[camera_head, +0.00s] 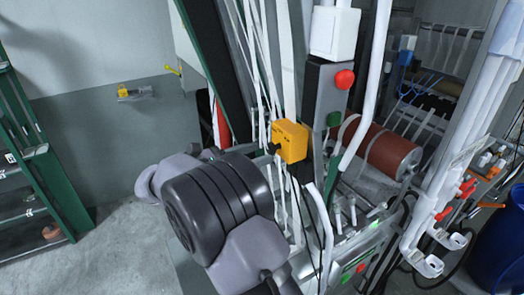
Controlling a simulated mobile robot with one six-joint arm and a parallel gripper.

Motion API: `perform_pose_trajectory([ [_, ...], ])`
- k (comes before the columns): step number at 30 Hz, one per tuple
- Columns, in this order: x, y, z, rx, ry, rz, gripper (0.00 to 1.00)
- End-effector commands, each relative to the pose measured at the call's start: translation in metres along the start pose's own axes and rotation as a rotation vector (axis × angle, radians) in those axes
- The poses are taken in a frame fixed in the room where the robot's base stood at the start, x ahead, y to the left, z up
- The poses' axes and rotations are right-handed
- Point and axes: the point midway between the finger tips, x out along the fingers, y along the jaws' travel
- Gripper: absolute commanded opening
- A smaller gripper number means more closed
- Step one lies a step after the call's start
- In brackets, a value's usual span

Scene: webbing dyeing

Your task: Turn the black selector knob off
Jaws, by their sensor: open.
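A yellow box (293,144) is fixed to the grey post in the middle of the view. A small dark part on its left side, just above my arm, looks like the black selector knob (275,148). It is too small to tell which way it points. My grey arm fills the lower middle, and its large dark joint stands in front of and below the yellow box. My gripper's fingers do not show, so their distance from the knob cannot be told.
A grey post (325,95) carries a red button (344,79), a green button (334,118) and a white box (334,32). White webbing strands hang beside it. A red-brown roller (388,155) and white pipes stand at right. Open floor (130,245) lies at left beside a green rack (45,165).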

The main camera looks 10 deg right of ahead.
Motion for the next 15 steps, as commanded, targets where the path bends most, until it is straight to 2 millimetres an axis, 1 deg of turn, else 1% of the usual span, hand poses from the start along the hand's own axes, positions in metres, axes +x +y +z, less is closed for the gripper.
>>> perform_pose_trajectory([
  [1,0.008,0.000,0.001,-0.002,0.000,-0.002,0.52],
  [3,0.016,0.000,0.001,0.000,0.000,-0.001,0.52],
  [6,0.022,0.000,0.001,0.000,0.001,-0.001,0.52],
  [14,0.024,0.000,0.000,0.000,0.000,0.000,0.52],
  [15,0.024,0.000,0.000,0.000,0.000,0.000,0.45],
])
